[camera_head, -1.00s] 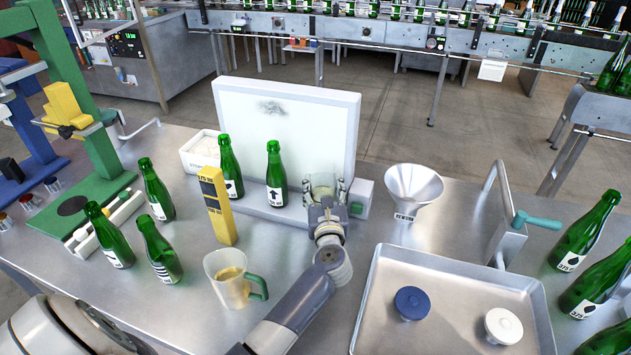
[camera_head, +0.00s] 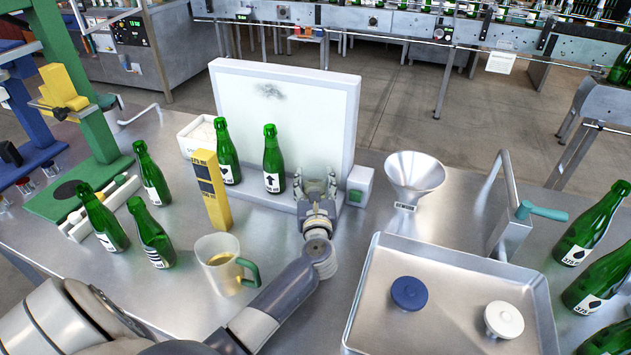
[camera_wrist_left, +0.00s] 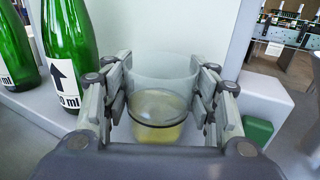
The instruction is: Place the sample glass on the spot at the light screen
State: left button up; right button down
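The sample glass (camera_wrist_left: 162,108), clear with pale yellow liquid, is upright between the fingers of my left gripper (camera_wrist_left: 163,98) in the left wrist view. The pads flank it closely on both sides, and the gripper appears shut on it. In the head view my left gripper (camera_head: 316,186) is at the right front of the white light screen (camera_head: 318,115), over its ledge, and the glass is hard to make out. The spot is not clearly visible, and I cannot tell whether the glass's base touches the ledge. My right gripper is not in view.
Two green bottles (camera_head: 273,160) stand on the ledge left of the gripper. A green button (camera_head: 355,196) is close on its right. A yellow block (camera_head: 210,190), a jug (camera_head: 221,265), a funnel (camera_head: 414,177) and a metal tray (camera_head: 447,300) stand around on the table.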

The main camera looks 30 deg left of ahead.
pick_arm(q)
jog(key=o, duration=0.3)
jog(key=shift+d, duration=0.1)
jog(key=shift+o, duration=0.2)
jog(key=shift+w, duration=0.1)
jog(key=shift+r, duration=0.25)
jog(key=b+v, duration=0.1)
jog(key=v, duration=0.4)
jog(key=b+v, duration=0.2)
jog(key=v, duration=0.4)
jog(key=shift+d+f, duration=0.1)
jog(key=shift+f, duration=0.15)
jog(key=shift+s+d+r, duration=0.15)
jog(key=shift+s+d, duration=0.1)
jog(key=shift+s, duration=0.2)
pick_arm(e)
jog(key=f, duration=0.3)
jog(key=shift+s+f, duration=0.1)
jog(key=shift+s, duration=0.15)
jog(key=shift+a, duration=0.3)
